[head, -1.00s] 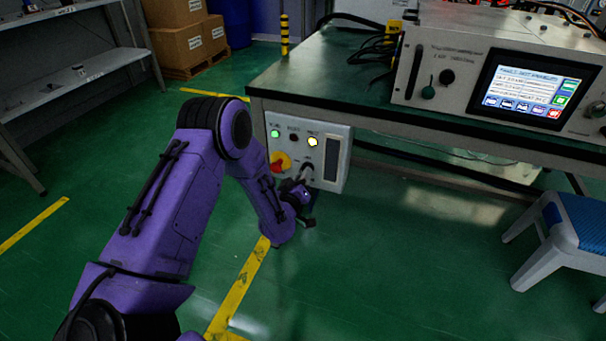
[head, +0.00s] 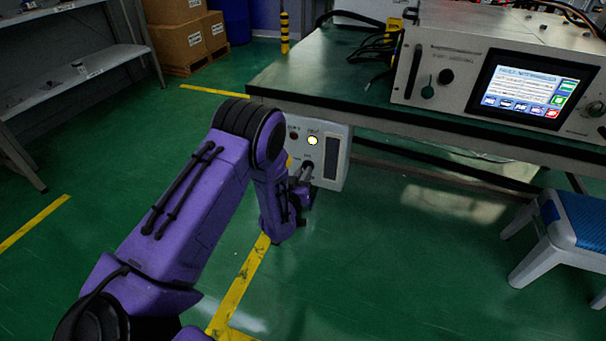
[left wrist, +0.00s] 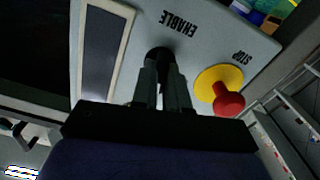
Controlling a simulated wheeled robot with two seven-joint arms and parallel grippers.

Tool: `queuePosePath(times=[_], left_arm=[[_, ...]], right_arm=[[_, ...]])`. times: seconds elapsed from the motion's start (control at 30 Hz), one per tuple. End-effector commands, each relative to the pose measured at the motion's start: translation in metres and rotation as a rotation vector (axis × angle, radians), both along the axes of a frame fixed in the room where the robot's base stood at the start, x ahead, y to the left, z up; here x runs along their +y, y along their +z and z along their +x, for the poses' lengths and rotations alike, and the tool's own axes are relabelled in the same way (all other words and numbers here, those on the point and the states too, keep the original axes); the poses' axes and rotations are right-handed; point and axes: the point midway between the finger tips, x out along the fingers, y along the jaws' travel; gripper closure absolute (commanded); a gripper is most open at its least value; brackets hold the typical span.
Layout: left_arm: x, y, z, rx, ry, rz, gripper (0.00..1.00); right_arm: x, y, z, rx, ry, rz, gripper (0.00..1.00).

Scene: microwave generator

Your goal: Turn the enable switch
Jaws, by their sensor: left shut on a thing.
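The enable switch (left wrist: 160,54) is a dark knob on a grey control box, under the upside-down label ENABLE in the left wrist view. My left gripper (left wrist: 163,68) is shut on it, with a finger on each side. The knob's turn angle is hard to make out between the fingers. My arm hides the box's left part there. My right gripper is not in view.
A red stop button (left wrist: 228,100) on a yellow base sits close beside my fingers. The box hangs under the edge of a green-topped table (head: 340,70) carrying a device with a screen (head: 522,92). A blue stool (head: 575,220) stands at right. Floor in front is clear.

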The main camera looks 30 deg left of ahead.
Motion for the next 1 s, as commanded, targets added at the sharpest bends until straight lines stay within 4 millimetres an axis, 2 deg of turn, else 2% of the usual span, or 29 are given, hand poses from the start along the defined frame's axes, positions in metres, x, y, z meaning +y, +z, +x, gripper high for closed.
queuePosePath(times=[0.2,0.23,0.3,0.57,0.67,1.0], left_arm=[[0.0,0.004,0.003,-0.012,0.0,0.001,1.0],[0.0,0.004,0.003,-0.012,0.0,0.001,0.8],[0.001,0.004,0.003,-0.01,0.0,0.0,0.61],[0.001,0.002,0.0,-0.005,0.001,-0.001,0.61],[-0.002,0.002,-0.007,-0.002,-0.001,0.0,0.61],[-0.02,0.002,-0.08,-0.001,-0.002,0.001,0.61]], right_arm=[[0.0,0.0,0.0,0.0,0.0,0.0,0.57],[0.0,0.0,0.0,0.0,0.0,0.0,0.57],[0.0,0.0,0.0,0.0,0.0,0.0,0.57],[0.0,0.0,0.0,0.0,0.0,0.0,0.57],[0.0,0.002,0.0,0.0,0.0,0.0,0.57],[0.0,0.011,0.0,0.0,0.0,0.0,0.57]])
